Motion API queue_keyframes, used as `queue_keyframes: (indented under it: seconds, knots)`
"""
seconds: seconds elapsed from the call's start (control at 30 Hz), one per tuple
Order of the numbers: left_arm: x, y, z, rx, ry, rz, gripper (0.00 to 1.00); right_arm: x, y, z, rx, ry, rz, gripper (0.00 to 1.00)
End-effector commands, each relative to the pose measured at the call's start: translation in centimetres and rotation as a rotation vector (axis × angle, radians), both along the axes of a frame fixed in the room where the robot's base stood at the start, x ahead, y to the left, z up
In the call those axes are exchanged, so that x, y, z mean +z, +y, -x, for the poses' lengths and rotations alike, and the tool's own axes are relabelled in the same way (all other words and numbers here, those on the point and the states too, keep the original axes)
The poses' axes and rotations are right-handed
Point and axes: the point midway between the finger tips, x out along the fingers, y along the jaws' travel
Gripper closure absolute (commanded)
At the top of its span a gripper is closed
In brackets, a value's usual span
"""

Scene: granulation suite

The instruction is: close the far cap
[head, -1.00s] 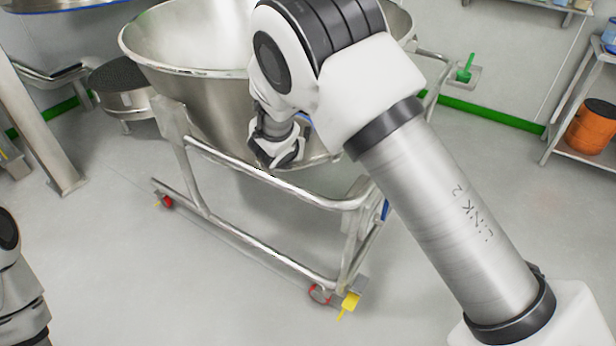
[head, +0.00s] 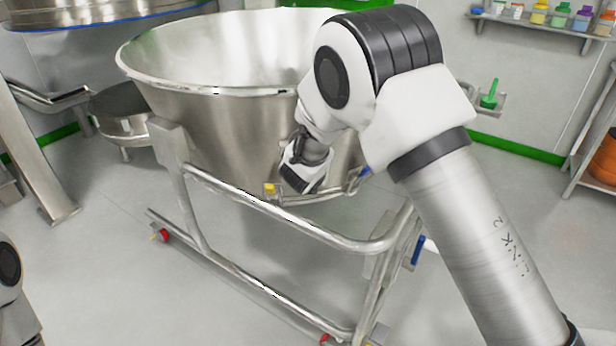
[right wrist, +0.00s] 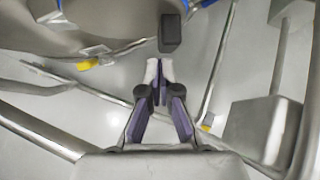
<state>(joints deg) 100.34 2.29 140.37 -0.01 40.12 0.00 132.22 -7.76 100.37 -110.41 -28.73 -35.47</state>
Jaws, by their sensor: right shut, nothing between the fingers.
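A large steel bowl (head: 215,110) stands on a tubular wheeled frame (head: 250,208). My right gripper (head: 300,180) is low in front of the bowl's near side; its fingertips are not clear there. In the right wrist view my right gripper (right wrist: 160,68) is shut and empty. A dark grey block (right wrist: 171,33) appears just past its fingertips; I cannot tell whether they touch. I cannot say for sure which part is the far cap. A small yellow piece (head: 270,188) is left of the gripper at the bowl's base, and a yellow piece shows in the wrist view (right wrist: 88,63). My left gripper is out of view.
The frame's rails run close around my right gripper. A blue part (head: 417,250) is on the frame's right side. A green handle (head: 489,95) is by the back wall, and a shelf with bottles (head: 540,20) is at upper right.

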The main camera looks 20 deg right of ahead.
Motion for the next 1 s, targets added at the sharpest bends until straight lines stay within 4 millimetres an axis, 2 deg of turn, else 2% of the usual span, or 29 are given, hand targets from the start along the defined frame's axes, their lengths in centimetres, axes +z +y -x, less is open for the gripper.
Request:
queue_keyframes:
  seconds: [0.43, 0.57, 0.8, 0.9, 1.0]
  knots:
    - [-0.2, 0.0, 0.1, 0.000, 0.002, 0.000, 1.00, 0.1, -0.5, 0.0, 0.004, -0.001, 0.001, 1.00]
    - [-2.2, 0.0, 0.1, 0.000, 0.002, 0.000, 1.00, -0.4, -1.0, -0.3, 0.045, -0.001, 0.010, 1.00]
    - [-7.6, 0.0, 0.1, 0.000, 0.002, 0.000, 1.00, -0.4, -2.9, -1.5, 0.232, 0.007, 0.057, 1.00]
    - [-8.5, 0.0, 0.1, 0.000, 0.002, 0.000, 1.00, 0.3, -3.7, -2.2, 0.305, 0.012, 0.078, 1.00]
    - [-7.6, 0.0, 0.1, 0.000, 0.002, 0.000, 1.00, 1.2, -4.2, -2.8, 0.313, 0.015, 0.083, 1.00]
